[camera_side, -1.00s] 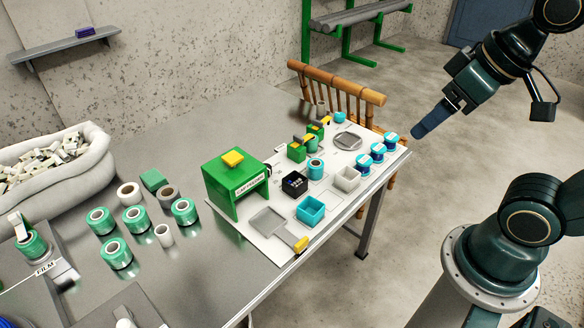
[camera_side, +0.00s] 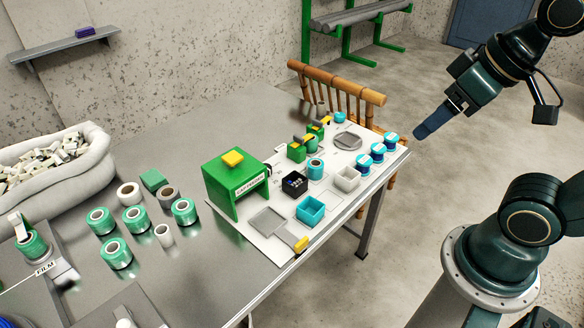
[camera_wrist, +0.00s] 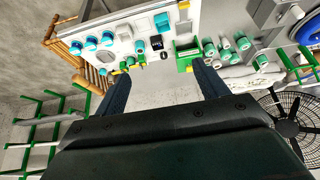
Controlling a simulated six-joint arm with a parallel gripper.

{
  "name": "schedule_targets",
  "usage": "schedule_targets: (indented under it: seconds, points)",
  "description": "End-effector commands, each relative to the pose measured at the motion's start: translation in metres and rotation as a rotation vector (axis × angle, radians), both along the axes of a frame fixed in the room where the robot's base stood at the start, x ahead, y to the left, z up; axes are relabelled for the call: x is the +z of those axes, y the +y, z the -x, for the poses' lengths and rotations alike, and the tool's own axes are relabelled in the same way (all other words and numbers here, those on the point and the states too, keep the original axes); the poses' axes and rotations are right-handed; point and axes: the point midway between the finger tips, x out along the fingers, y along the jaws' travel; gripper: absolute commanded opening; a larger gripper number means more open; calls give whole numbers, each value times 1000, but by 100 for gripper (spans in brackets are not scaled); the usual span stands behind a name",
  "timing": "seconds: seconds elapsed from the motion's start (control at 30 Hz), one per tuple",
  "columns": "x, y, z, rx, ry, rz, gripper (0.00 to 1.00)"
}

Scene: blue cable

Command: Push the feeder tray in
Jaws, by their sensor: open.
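The feeder tray (camera_side: 267,221) is a flat grey square plate with a yellow handle (camera_side: 301,245) at its front corner. It lies on the white board, out in front of the green housing (camera_side: 233,182), which has an open front, a white label and a yellow block on top. The housing also shows in the wrist view (camera_wrist: 187,48). My gripper (camera_side: 420,133) is in the air beyond the right end of the table, far from the tray and touching nothing. In the wrist view my gripper (camera_wrist: 163,88) has its two dark fingers wide apart with nothing between them.
The white board also carries a cyan bin (camera_side: 310,210), a black box (camera_side: 295,184), a white bin (camera_side: 347,179) and several blue-and-white spools (camera_side: 377,152). Green rolls (camera_side: 135,219) stand left of the housing. A wooden chair (camera_side: 345,95) stands behind the table.

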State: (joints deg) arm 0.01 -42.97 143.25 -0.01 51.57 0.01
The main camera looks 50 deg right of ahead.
Motion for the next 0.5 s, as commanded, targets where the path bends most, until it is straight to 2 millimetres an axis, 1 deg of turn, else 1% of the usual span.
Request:
schedule_targets:
  seconds: [0.03, 0.17, 0.2, 0.37, 0.5]
  points:
    - [0, 0, 0, 1, 0, 0, 62]
    - [0, 1, -3, 15, 6, 7, 36]
    - [-1, 1, -5, 23, 10, 9, 33]
    - [-4, 4, -18, 91, 34, 37, 33]
    - [-10, 8, -36, 190, 69, 76, 33]
